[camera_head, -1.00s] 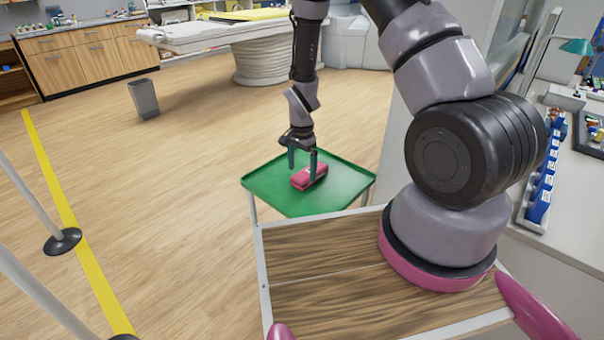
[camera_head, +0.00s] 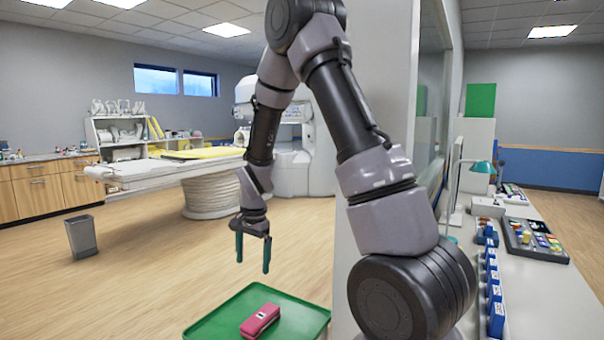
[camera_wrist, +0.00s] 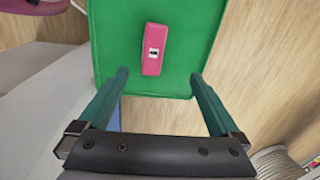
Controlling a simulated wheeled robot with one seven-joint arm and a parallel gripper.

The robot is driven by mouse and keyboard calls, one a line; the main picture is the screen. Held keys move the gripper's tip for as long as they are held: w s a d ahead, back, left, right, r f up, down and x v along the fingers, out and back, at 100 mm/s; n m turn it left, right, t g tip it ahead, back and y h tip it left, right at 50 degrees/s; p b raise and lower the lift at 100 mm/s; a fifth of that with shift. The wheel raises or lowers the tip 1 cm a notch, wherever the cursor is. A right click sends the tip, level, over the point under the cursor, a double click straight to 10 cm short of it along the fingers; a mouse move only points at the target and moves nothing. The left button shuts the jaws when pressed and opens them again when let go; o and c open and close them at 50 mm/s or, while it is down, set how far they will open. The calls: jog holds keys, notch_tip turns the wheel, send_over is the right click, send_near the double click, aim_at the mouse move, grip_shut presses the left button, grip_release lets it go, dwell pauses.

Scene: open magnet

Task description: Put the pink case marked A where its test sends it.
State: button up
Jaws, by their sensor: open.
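The pink case (camera_head: 260,320) lies on the green tray (camera_head: 211,327) at the bottom of the head view. In the wrist view the case (camera_wrist: 152,63) shows a small white label with a dark mark on its top, too small to read. My gripper (camera_head: 253,266) is open and empty, pointing down above the tray. In the wrist view its two teal fingers stand apart, with the case beyond the fingertips and between their lines. Nothing touches the case but the tray.
A counter (camera_head: 541,275) at the right holds a row of blue boxes (camera_head: 494,290) and a dark tray of small coloured items (camera_head: 535,240). A grey bin (camera_head: 81,236) stands on the floor at the left. A scanner bed (camera_head: 165,170) is behind. The floor between is clear.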

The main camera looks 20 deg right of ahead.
jog(key=s+d+r+n+t+y, duration=0.15)
jog(key=s+r, duration=0.25)
jog(key=r, duration=0.6)
jog(key=s+d+r+n+t, duration=0.1)
jog(key=s+d+r+t, duration=0.15)
jog(key=r, duration=0.75)
jog(key=s+d+r+n+t, duration=0.2)
jog(key=s+d+r+n, duration=0.1)
jog(key=s+r, duration=0.7)
jog(key=s, duration=0.4)
jog(key=shift+s+d, duration=0.2)
jog(key=shift+s, duration=0.05)
